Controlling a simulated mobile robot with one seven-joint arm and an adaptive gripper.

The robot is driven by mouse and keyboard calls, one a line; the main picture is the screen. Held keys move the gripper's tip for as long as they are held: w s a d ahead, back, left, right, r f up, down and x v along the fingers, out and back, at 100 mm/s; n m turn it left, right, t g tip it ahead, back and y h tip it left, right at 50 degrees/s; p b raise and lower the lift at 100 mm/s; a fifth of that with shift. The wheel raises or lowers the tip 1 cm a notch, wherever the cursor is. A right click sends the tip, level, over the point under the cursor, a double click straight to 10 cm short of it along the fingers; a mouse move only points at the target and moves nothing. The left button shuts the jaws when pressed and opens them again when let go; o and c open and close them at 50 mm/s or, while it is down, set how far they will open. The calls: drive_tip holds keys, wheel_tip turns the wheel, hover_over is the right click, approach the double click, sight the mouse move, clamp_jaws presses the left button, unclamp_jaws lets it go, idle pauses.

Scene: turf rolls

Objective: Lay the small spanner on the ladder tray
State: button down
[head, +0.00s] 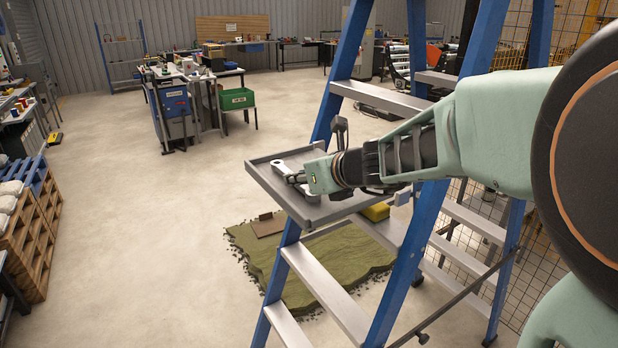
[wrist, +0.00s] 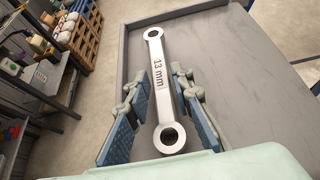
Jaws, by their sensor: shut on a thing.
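The small spanner (wrist: 161,84) is a silver ring-ended bar marked "13 mm". It lies lengthwise between the fingers of my gripper (wrist: 165,112) in the wrist view, with both ring ends showing. My gripper is shut on it. In the head view my gripper (head: 296,178) is over the grey ladder tray (head: 268,184), and the spanner (head: 283,166) shows at its tip. The tray has a raised rim (wrist: 121,62) and fills the right of the wrist view. I cannot tell whether the spanner touches the tray floor.
The tray is fixed on a blue stepladder (head: 412,245) with grey steps. A yellow object (head: 376,212) sits on a step below. A turf piece (head: 325,262) lies on the floor behind the ladder. Wooden pallets (head: 32,235) stand at the left; the floor between is clear.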

drive_tip(key=shift+a+f, duration=0.1)
drive_tip(key=shift+f, duration=0.1)
drive_tip(key=shift+f, duration=0.15)
drive_tip(key=c, duration=1.7)
unclamp_jaws()
drive_tip(key=shift+r, duration=0.2)
